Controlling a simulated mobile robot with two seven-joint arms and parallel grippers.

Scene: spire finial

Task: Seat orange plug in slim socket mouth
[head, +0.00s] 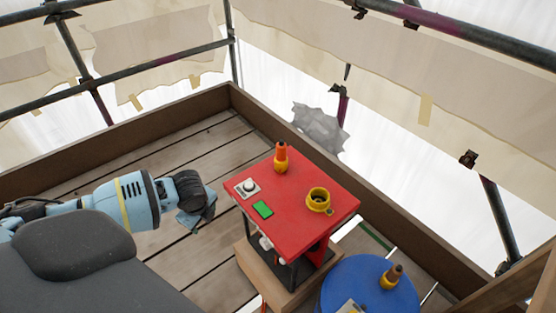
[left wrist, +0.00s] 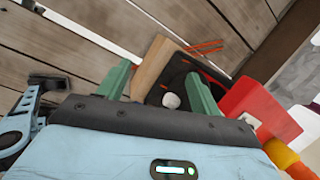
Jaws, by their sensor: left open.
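An orange plug (head: 281,151) stands upright on a yellow base (head: 281,167) at the back of the red tabletop; I cannot tell how deep it sits. A wider yellow socket (head: 318,200) with a dark open mouth stands on the right of the tabletop. A brownish-orange piece with a yellow lower part (head: 391,277) stands on the blue round top. My left gripper (head: 203,207) is left of the red table, apart from it. In the left wrist view its green fingers (left wrist: 160,88) are spread with nothing held. My right gripper is not in view.
The red tabletop (head: 295,185) also carries a white knob (head: 249,186) and a green pad (head: 263,209). The blue round top (head: 350,290) is in front right. A wooden curb (head: 120,125) edges the plank deck, with scaffold poles and sheeting beyond.

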